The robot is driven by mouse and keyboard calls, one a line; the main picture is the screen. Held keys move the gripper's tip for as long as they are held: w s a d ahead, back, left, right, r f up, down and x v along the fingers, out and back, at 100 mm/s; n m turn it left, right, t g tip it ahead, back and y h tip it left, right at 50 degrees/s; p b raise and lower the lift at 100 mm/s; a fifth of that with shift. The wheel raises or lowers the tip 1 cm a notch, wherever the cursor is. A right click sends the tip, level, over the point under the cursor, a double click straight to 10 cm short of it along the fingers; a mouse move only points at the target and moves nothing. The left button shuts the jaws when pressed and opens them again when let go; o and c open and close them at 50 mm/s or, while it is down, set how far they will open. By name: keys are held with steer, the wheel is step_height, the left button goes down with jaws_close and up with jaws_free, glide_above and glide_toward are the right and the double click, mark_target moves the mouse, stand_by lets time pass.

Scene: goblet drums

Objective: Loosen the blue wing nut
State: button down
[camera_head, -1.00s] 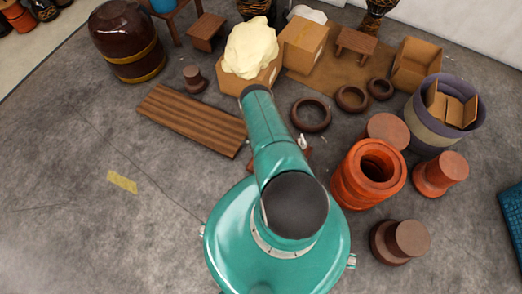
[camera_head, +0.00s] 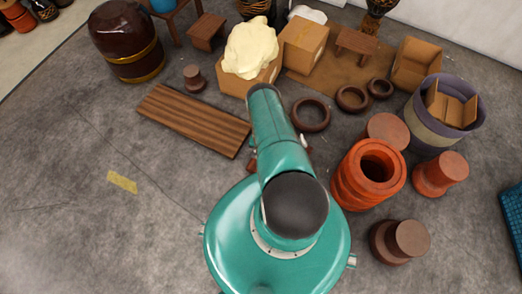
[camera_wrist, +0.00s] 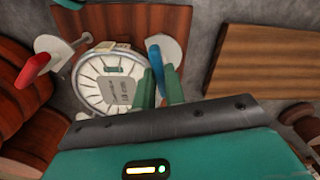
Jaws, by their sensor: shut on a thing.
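In the wrist view, a blue wing nut (camera_wrist: 157,66) stands at the right side of a round, white-faced dial or disc (camera_wrist: 108,82). My gripper (camera_wrist: 160,86) has its two green fingers close on both sides of the blue wing nut and is shut on it. A red wing nut (camera_wrist: 33,69) sits on a metal stem at the left of the disc. Brown wood (camera_wrist: 150,20) lies behind the disc. In the head view my own arm hides the gripper and the blue wing nut.
A striped wooden board (camera_head: 195,119) lies on the floor left of my arm, and also shows in the wrist view (camera_wrist: 265,55). Orange stacked rings (camera_head: 367,175) and brown stools stand close on the right. Open floor lies at the left.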

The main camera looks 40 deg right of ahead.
steer(key=shift+n, duration=2.1)
steer(key=c, duration=1.5)
jaws_free()
steer(key=shift+o, duration=0.2)
steer(key=shift+r, duration=0.1)
step_height(320, 180, up, 14)
